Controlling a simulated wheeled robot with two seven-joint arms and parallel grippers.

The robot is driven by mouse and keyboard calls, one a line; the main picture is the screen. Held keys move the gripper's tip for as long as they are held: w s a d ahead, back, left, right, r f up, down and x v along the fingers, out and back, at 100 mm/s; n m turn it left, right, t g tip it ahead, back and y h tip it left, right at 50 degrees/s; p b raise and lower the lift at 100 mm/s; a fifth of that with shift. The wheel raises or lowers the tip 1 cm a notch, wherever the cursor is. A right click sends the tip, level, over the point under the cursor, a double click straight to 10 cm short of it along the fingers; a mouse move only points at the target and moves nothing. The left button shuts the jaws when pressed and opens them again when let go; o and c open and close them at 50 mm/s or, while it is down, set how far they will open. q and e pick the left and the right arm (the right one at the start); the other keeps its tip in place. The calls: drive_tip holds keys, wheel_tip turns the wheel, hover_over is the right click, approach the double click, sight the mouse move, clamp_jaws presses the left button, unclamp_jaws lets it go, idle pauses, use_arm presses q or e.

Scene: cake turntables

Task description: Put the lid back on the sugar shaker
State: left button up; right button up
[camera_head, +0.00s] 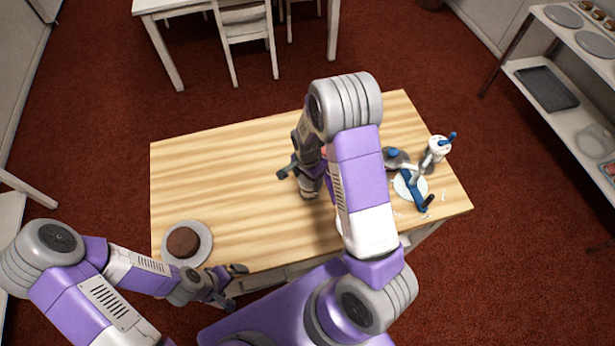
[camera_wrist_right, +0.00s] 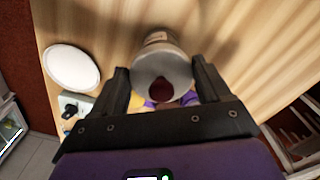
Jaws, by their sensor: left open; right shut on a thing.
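My right gripper (camera_wrist_right: 163,76) is shut on a grey round piece (camera_wrist_right: 145,70) with a dark red spot at its middle, between the two dark fingers in the right wrist view. Behind it is a pale cylindrical part with a brownish band. I cannot tell whether these are lid and shaker together or one piece. In the head view the right gripper (camera_head: 288,172) is over the middle of the table, and my arm hides much of what it holds; a bit of red shows beside it. My left gripper (camera_head: 232,281) is open and empty near the front-left edge.
A brown cake (camera_head: 183,241) sits on a grey stand (camera_head: 204,252) at the front left of the wooden table (camera_head: 220,180). On the right are a white container (camera_head: 437,147) with a blue-handled tool, a pale disc and more tools. The table's left half is mostly clear.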

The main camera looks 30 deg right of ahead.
drive_tip(key=o, duration=1)
drive_tip(key=shift+r, duration=0.2)
drive_tip(key=shift+r+p, duration=2.75)
drive_tip(key=shift+r, duration=0.5)
drive_tip(key=shift+r, duration=0.1)
clamp_jaws()
